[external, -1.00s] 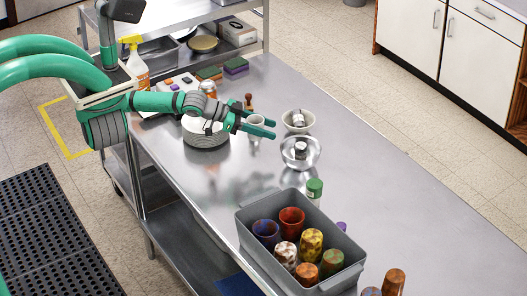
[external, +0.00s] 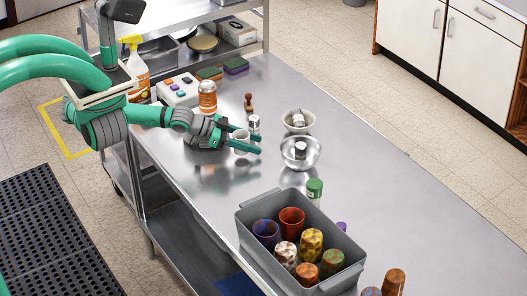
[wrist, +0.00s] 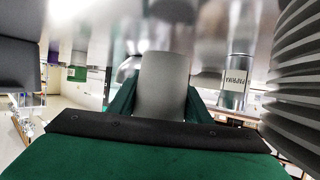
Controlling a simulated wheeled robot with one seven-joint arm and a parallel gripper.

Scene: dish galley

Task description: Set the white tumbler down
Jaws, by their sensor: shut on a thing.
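The white tumbler (external: 241,144) is between the two green fingers of my gripper (external: 246,142) in the external view. It looks upright, low over the steel table's left half. In the wrist view the pale tumbler (wrist: 163,85) fills the middle, with the green fingers of my gripper (wrist: 158,103) on both sides of it. My gripper is shut on it. Whether its base touches the table cannot be told; my fingers hide its lower part.
A small silver jar (external: 254,122) stands just behind the tumbler. A steel bowl (external: 313,160) and a cream bowl (external: 287,126) lie to the right. A grey bin (external: 270,205) of coloured cups stands in front. A ribbed grey stack (wrist: 298,75) is close in the wrist view. Table between gripper and bin is clear.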

